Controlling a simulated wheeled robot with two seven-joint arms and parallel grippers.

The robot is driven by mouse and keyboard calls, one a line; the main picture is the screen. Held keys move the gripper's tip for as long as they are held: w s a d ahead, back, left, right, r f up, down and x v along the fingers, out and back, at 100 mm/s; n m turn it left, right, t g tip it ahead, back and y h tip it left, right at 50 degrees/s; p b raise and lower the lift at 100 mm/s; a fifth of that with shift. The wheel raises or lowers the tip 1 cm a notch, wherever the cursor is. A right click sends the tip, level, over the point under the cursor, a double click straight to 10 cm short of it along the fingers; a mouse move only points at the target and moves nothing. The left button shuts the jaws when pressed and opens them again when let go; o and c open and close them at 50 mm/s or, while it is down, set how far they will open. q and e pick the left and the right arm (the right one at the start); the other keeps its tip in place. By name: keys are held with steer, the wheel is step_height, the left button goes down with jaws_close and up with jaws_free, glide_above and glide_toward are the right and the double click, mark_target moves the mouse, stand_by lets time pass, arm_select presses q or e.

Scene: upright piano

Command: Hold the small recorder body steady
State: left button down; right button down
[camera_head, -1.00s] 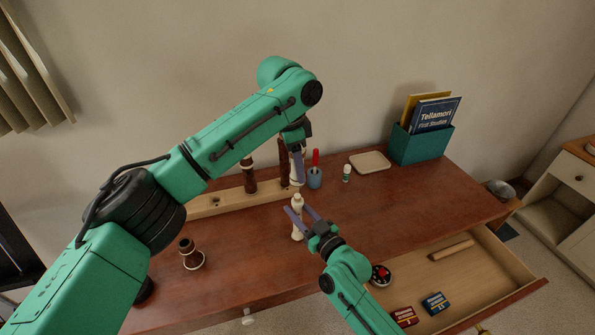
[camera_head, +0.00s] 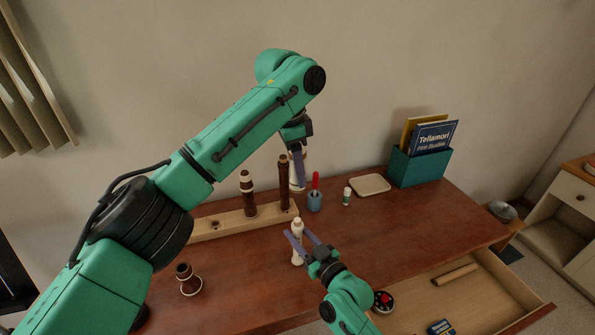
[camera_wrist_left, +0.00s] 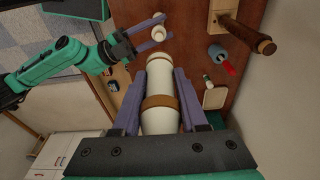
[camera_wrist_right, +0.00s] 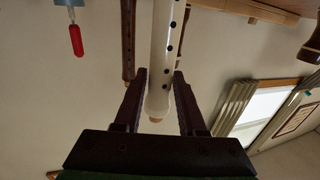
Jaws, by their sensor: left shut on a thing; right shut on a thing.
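My right gripper (camera_head: 303,238) is shut around a small cream recorder body (camera_head: 297,256). In the right wrist view the body (camera_wrist_right: 162,45) is a pale tube with dark finger holes, between the fingers (camera_wrist_right: 160,100). In the head view it stands roughly upright above the table front. My left gripper (camera_head: 300,172) is higher and further back, shut on a cream recorder piece. In the left wrist view this piece (camera_wrist_left: 160,70) has a tan band and lies between the fingers (camera_wrist_left: 155,95); in the head view it is mostly hidden. The two cream pieces are apart.
A wooden rack (camera_head: 232,222) holds upright brown recorder parts (camera_head: 284,185). A brown piece (camera_head: 188,280) stands at the table's front left. A blue cup (camera_head: 315,201), small bottle (camera_head: 347,196), tray (camera_head: 370,184) and teal book box (camera_head: 420,166) stand behind. An open drawer (camera_head: 480,285) is front right.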

steer(key=shift+c, duration=2)
jaws_free()
steer(key=shift+d, duration=0.1)
